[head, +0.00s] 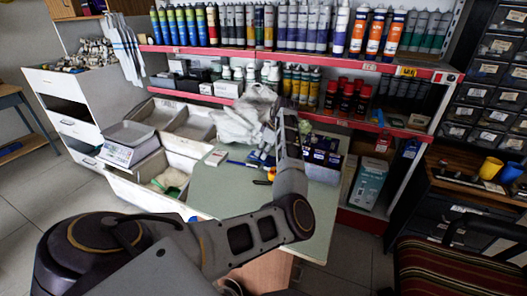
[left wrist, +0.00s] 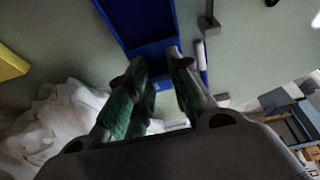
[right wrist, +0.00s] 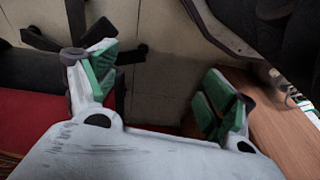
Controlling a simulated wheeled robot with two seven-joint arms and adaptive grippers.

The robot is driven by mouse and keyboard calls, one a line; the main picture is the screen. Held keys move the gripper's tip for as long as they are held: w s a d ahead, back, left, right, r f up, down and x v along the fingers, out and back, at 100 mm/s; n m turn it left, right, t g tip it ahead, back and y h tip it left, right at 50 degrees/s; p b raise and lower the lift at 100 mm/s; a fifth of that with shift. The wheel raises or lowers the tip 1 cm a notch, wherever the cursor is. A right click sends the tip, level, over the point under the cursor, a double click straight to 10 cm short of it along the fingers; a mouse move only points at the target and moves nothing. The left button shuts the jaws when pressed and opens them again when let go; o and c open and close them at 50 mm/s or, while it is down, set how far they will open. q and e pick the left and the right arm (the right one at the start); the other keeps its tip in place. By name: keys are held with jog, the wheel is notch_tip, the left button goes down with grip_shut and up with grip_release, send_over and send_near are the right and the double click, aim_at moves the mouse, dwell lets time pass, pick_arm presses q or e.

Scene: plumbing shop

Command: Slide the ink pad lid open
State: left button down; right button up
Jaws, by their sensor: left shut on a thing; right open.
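The blue ink pad (left wrist: 150,38) lies on the grey-green tabletop in the left wrist view, with a darker panel at its far end and a brighter blue part nearer me. My left gripper (left wrist: 160,75) is shut on its near end, with green-padded fingers on both sides. I cannot tell whether they hold the lid or the case. In the head view my left forearm stands over the table and the ink pad is hard to make out. My right gripper (right wrist: 160,80) is open and empty, away from the table, above the floor.
A yellow object (left wrist: 10,63) lies left of the ink pad. Shelves of cans stand behind. A striped chair (head: 450,268) is at right.

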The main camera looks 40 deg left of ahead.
pick_arm(q)
jog(key=c, duration=1.3)
grip_release()
jog(key=shift+v, duration=6)
jog(key=shift+s, duration=0.1)
